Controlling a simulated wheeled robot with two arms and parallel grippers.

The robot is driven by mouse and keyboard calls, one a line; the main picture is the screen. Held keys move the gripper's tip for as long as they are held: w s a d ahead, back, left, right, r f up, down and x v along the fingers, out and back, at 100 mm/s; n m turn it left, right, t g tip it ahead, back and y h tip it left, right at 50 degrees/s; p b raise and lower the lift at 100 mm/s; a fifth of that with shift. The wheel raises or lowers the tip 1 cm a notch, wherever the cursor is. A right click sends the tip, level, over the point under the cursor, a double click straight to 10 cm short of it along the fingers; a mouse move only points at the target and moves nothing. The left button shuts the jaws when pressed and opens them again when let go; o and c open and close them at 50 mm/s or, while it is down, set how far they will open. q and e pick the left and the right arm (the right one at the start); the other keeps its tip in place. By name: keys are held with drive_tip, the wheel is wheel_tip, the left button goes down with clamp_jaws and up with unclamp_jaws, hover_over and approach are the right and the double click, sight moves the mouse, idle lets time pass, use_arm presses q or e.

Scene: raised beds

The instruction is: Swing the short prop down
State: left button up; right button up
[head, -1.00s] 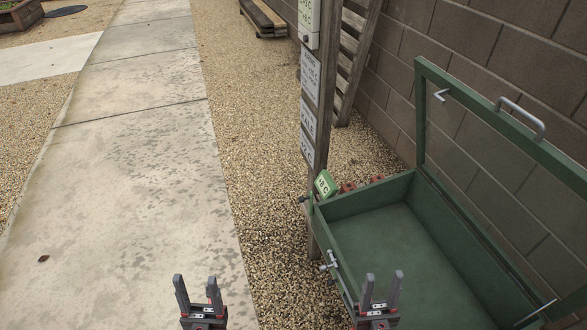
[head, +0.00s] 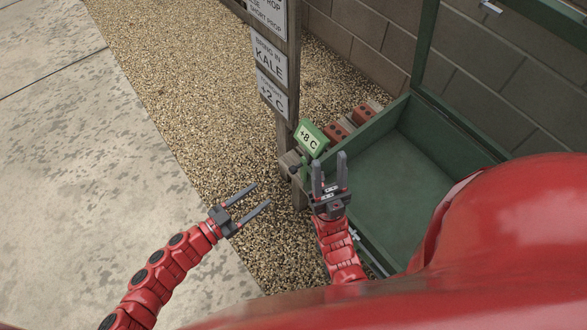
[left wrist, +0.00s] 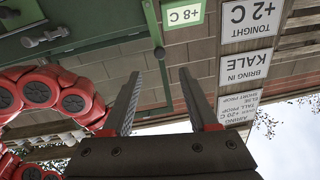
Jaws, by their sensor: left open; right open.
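The green cold-frame box (head: 366,140) stands with its framed lid (head: 425,45) raised against the wall. A short metal piece (head: 490,7) hangs from the lid frame at the top; I cannot tell whether it is the short prop. My right gripper (head: 329,160) is open and empty, over the box's near left corner. My left gripper (head: 262,195) is open and empty over the gravel, left of the box; its fingers also show in the left wrist view (left wrist: 160,75). There a grey metal fitting (left wrist: 45,38) shows on the green box, top left.
A wooden post (head: 293,90) carries signs, one reading KALE (head: 269,62). A green +8 C display (head: 310,138) sits at the box corner, with red bricks (head: 337,133) behind. My red body hides the box's near right part. Gravel and paving lie clear to the left.

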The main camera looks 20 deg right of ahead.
sight(294, 169)
use_arm(q)
drive_tip(key=x, duration=1.3)
drive_tip(key=shift+d, duration=0.25)
clamp_jaws()
drive_tip(key=shift+w, duration=0.1)
idle(0.6)
